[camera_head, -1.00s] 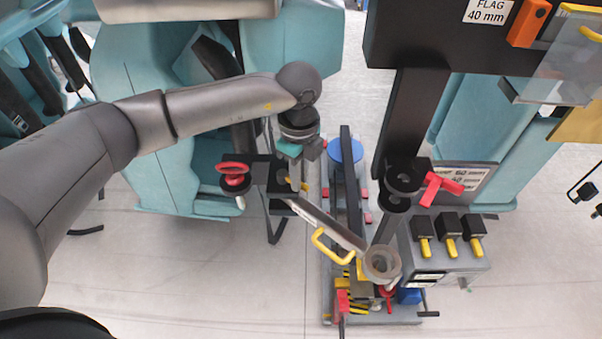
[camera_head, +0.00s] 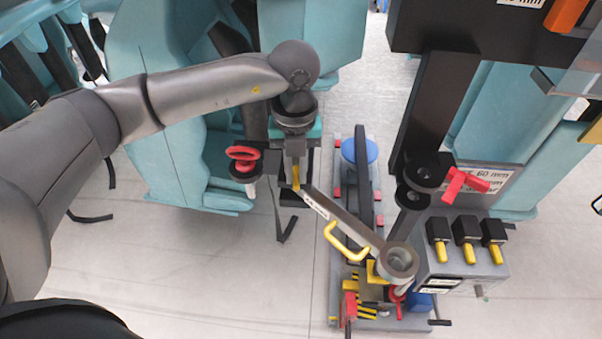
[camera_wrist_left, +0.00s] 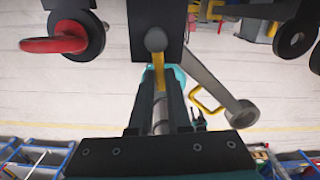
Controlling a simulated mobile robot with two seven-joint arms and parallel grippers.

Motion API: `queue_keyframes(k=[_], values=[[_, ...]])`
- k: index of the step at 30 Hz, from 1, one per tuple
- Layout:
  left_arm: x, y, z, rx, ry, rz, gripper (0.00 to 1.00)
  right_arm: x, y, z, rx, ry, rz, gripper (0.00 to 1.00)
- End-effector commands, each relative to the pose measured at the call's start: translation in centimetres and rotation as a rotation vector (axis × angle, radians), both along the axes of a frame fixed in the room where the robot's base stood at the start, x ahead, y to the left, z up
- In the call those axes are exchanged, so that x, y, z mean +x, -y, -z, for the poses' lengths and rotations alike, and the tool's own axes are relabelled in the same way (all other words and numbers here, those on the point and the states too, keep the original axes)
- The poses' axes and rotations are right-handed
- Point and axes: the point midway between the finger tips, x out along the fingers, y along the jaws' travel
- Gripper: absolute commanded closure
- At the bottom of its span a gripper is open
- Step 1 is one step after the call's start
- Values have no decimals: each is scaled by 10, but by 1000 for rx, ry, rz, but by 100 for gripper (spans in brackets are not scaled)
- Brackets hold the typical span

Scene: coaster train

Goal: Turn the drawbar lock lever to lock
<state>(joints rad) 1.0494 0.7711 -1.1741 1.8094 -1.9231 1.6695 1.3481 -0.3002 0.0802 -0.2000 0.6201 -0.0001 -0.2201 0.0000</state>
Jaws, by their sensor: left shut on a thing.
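The drawbar (camera_head: 345,221) is a grey bar with a yellow handle (camera_head: 343,243) and a ring eye (camera_head: 398,261) at its lower right end. It slants down from a black coupling block on the teal car. The lock lever (camera_head: 296,174) is a small yellow piece at the bar's upper end. My left gripper (camera_head: 296,166) is shut on it from above. In the left wrist view the yellow lever (camera_wrist_left: 159,76) sits between the two dark fingers, below a grey round knob (camera_wrist_left: 155,40). The lever's base is partly hidden. My right gripper is not in view.
A red ring handle (camera_head: 242,154) is left of the lever. A stand with a blue disc (camera_head: 362,150) lies under the drawbar. The right car has a black coupling arm, a red lever (camera_head: 466,184) and several yellow-tipped black switches (camera_head: 467,240). Pale floor is free at lower left.

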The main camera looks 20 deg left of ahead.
Motion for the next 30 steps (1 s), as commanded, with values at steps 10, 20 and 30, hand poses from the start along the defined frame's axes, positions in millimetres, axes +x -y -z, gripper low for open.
queue_keyframes(k=[10, 20, 30], values=[[-2, -6, 0, 1, 1, 122, 100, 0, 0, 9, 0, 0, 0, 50], [-2, -6, -1, 1, 1, 139, 100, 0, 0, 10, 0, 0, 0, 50], [-2, -6, -1, 1, 1, 138, 66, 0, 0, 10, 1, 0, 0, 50]])
